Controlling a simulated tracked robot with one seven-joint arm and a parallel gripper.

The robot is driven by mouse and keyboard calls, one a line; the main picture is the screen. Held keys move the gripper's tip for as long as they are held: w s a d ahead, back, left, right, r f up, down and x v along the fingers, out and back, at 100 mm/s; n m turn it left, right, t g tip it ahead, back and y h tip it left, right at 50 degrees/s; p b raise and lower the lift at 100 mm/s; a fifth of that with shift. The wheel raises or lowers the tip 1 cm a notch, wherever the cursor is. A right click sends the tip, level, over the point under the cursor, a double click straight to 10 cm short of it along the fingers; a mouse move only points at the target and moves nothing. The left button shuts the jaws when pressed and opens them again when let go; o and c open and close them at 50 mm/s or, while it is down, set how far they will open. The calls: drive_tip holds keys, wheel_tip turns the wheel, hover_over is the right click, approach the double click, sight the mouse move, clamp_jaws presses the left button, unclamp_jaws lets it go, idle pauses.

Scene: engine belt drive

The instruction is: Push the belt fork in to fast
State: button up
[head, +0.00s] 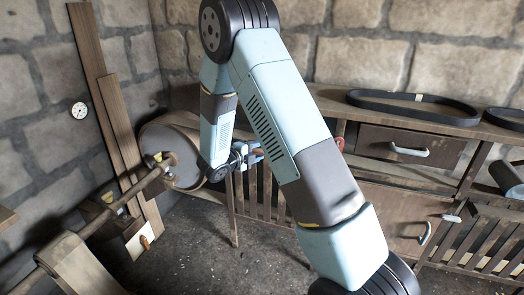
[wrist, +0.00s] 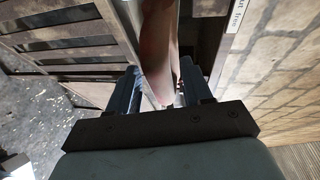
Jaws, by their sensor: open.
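My gripper (head: 252,154) is beside the wooden bench in the head view, with its jaws open. In the wrist view the two dark fingers of my gripper (wrist: 160,88) stand apart. A reddish-brown rounded bar (wrist: 157,50) shows between and beyond them; I cannot tell whether they touch it or whether it is the belt fork. In the head view a large drum pulley (head: 165,138) sits on a shaft (head: 125,203) at the left. A small orange-handled piece on a pale plate (head: 137,240) is below the pulley. The belt fork cannot be clearly identified.
A wooden bench with drawers (head: 405,145) stands along the back wall and carries dark belt loops (head: 412,106). Wooden planks (head: 100,85) lean on the left wall near a round dial (head: 79,110). A printed label (wrist: 237,16) shows in the wrist view. Bare floor (head: 205,260) lies in front.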

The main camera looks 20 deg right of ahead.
drive_tip(key=shift+x, duration=0.8)
clamp_jaws()
